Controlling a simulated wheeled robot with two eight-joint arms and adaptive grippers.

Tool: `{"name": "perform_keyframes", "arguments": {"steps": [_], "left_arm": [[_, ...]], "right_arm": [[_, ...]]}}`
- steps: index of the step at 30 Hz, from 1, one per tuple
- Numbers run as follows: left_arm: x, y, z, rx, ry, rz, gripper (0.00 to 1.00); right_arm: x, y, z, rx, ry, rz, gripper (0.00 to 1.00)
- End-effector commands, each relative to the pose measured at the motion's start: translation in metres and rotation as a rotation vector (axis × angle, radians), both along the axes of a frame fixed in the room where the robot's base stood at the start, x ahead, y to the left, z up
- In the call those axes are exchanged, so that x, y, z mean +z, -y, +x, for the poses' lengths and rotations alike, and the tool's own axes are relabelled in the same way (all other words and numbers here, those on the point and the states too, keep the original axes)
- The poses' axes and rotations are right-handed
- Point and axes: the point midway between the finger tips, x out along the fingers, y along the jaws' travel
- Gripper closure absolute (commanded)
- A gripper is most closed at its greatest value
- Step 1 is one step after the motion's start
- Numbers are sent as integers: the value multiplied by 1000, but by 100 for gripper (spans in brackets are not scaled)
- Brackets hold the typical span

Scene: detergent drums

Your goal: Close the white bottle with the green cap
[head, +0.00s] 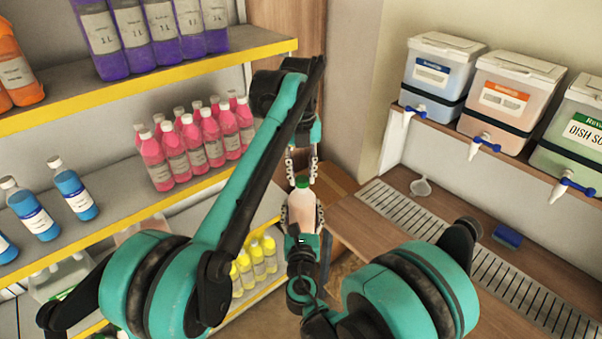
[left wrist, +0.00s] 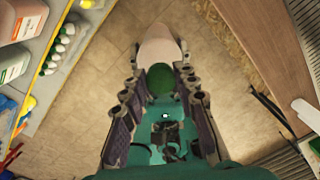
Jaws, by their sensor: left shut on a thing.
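The white bottle (head: 303,212), pinkish-white in this light, stands upright near the middle of the head view. The green cap (head: 302,182) is at its top; I cannot tell whether it is fully seated. My left gripper (head: 302,168) reaches down from above and is shut on the cap, with a finger on each side. In the left wrist view the cap (left wrist: 160,78) lies between the fingers, with the bottle (left wrist: 160,45) beyond it. My right gripper (head: 303,226) comes from below, its fingers on both sides of the bottle's body, holding it off the floor.
Shelves on the left hold pink bottles (head: 196,148), blue bottles (head: 76,193), purple bottles (head: 150,35) and yellow bottles (head: 255,262). On the right, a wooden counter (head: 400,232) has a metal grate and a blue sponge (head: 507,236). Detergent drums (head: 508,100) with taps stand above it.

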Motion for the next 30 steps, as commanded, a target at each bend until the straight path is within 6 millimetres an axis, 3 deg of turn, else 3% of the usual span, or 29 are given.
{"name": "perform_keyframes", "arguments": {"steps": [5,14,15,17,26,30], "left_arm": [[0,0,1,-182,2,0,79],[0,0,1,-202,2,-1,79],[0,0,1,-202,2,-1,66],[0,0,1,-201,2,-1,50],[1,0,1,-201,1,-1,50],[15,1,1,-201,1,-1,50]], "right_arm": [[1,1,0,-1,1,0,100],[1,1,0,-1,1,0,100],[1,1,0,-1,1,0,100],[1,1,0,-1,1,0,100],[1,0,0,0,1,-1,100],[1,0,0,0,1,-1,100]]}}
